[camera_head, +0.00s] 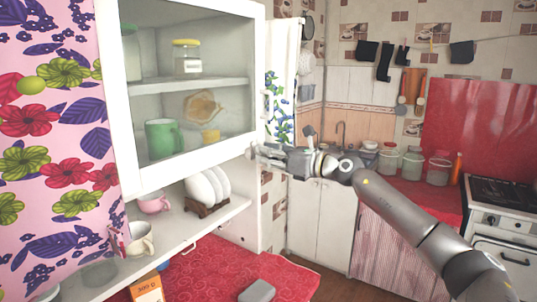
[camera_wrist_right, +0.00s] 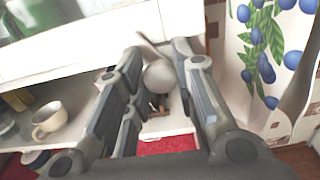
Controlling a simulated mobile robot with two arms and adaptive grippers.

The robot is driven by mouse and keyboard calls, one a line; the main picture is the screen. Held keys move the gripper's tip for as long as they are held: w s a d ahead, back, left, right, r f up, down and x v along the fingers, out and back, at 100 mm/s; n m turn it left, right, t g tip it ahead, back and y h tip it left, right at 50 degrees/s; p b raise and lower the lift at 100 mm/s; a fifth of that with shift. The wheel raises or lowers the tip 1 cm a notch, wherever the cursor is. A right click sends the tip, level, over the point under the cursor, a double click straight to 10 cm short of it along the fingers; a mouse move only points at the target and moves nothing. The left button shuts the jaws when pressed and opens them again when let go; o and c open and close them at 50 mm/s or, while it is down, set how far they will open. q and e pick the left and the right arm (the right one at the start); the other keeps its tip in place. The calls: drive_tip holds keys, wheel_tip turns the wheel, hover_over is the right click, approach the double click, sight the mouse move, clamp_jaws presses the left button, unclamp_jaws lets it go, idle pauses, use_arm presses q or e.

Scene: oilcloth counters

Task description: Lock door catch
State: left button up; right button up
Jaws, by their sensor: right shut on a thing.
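The glazed cabinet door (camera_head: 182,177) has a white frame and looks closed or nearly so; I cannot tell if it is flush. My right gripper (camera_head: 254,152) is at its lower right corner. In the right wrist view, my right gripper (camera_wrist_right: 157,50) has its fingers on either side of a thin pale piece (camera_wrist_right: 148,42) at the door's bottom edge, which looks like the door catch. The gripper is shut on it, with a visible gap between the fingers. The fingers hide most of the catch in the head view. My left gripper is out of view.
Below the door, an open shelf (camera_head: 178,232) holds white plates in a rack (camera_head: 206,188), a pink cup (camera_head: 155,203) and a cream cup (camera_head: 139,239). A red-topped counter (camera_head: 218,265) lies below.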

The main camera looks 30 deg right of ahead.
drive_tip(key=shift+d+m+p, duration=0.1)
drive_tip(key=shift+m+p, duration=2.45)
drive_tip(key=shift+m, duration=0.75)
drive_tip(key=o, duration=1)
